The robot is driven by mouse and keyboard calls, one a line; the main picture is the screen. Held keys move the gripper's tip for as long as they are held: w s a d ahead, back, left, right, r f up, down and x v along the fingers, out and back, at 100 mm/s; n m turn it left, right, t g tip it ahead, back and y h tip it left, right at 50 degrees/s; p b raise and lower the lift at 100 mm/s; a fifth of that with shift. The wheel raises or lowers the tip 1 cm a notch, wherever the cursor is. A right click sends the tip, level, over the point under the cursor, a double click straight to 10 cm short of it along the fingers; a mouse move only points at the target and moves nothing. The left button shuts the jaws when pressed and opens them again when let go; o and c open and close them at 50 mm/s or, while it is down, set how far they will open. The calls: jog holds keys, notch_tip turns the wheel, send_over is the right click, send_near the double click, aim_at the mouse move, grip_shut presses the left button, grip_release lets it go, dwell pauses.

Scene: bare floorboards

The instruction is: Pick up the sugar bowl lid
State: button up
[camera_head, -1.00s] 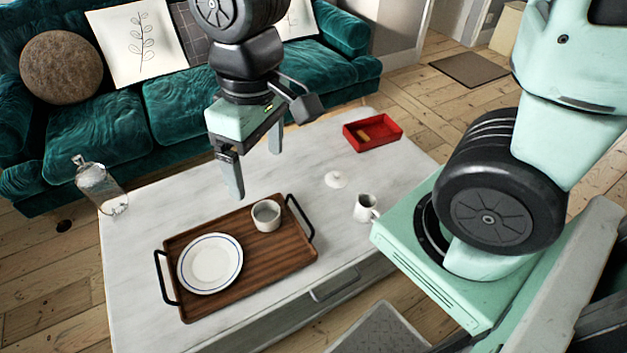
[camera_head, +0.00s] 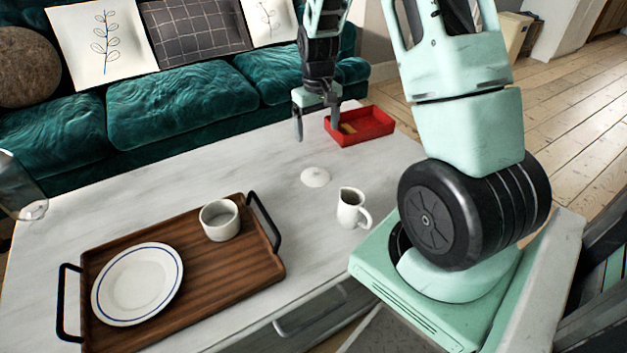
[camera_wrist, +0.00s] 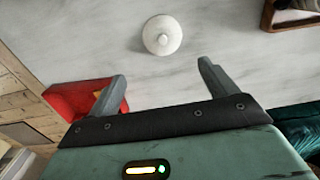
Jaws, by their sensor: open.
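The sugar bowl lid (camera_head: 315,177) is a small white disc with a low knob, lying on the marble-look table top. In the wrist view the lid (camera_wrist: 162,35) sits knob up, ahead of the fingertips and roughly between their lines. My gripper (camera_head: 318,136) is over the far part of the table, beyond the lid and above the surface. In the wrist view my gripper (camera_wrist: 162,70) has its two fingers wide apart with nothing between them. An open white cup or bowl (camera_head: 220,220) stands on the wooden tray (camera_head: 235,268).
A plate (camera_head: 138,284) lies on the tray. A white jug (camera_head: 352,208) stands right of the lid. A red tray (camera_head: 362,127) lies at the far right, close to my gripper. A glass bottle (camera_head: 18,190) is at the left. Table around the lid is bare.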

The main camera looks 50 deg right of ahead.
jog(key=b, duration=0.2)
send_over(316, 169)
jog(key=f, duration=0.8)
jog(key=shift+w+d+f, duration=0.15)
jog(key=shift+d+f, duration=0.1)
jog(key=shift+f, duration=0.05)
jog(key=shift+a+f+b, duration=0.15)
jog(key=shift+f+b, duration=0.5)
jog(key=shift+f, duration=0.7)
jog(key=shift+a+f+b, duration=0.1)
jog(key=shift+f+b, duration=0.55)
jog(key=shift+f, duration=0.7)
jog(key=shift+r, duration=0.1)
jog(key=c, duration=1.1)
jog(key=shift+s, duration=0.2)
jog(key=c, duration=0.3)
